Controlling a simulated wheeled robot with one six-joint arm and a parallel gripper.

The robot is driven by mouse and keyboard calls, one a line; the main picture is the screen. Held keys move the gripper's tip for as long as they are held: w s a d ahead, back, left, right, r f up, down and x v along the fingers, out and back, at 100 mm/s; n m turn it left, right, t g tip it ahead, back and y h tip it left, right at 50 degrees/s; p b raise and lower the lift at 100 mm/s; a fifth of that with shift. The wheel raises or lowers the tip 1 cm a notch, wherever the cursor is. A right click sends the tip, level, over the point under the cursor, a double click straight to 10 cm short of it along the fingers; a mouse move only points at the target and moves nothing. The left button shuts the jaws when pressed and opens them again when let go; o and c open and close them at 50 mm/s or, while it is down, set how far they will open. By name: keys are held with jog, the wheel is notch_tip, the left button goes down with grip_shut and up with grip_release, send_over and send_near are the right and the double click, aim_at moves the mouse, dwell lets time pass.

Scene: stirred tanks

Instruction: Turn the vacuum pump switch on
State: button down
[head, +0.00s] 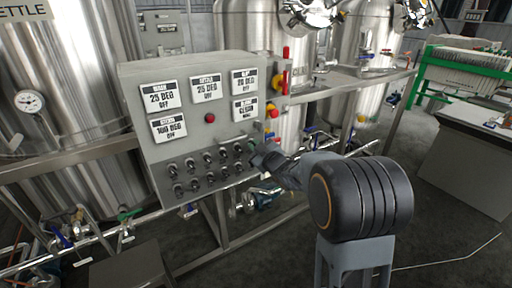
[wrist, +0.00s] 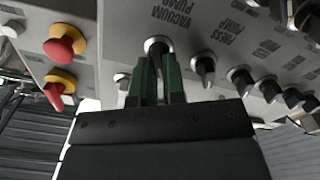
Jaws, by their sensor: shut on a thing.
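The vacuum pump switch (wrist: 158,46) is a dark knob with a pale ring on the grey control panel, under the label "VACUUM PUMP" in the wrist view. My gripper (wrist: 160,62) has its green fingers shut on this knob. The fingers hide most of the knob, so I cannot tell which way it points. In the head view my gripper (head: 254,155) reaches the right end of the switch rows on the grey control panel (head: 190,140).
Beside the held knob is the press pump switch (wrist: 205,68), with more knobs beyond it. Red-and-yellow buttons (wrist: 64,44) sit on the panel's side. Steel tanks (head: 270,45) stand behind the panel, with pipes and valves below.

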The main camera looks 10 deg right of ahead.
jog(key=m+p, duration=0.1)
jog(key=m, duration=0.3)
jog(key=m+p, duration=0.1)
jog(key=m, duration=0.3)
jog(key=m+p, duration=0.1)
jog(key=m, duration=0.2)
jog(key=shift+w+d+m+p, duration=0.1)
jog(key=shift+d+m+p, duration=0.2)
jog(key=shift+m, duration=0.1)
dwell(0.6)
jog(key=c, duration=1.2)
grip_release()
jog(key=v, duration=1.4)
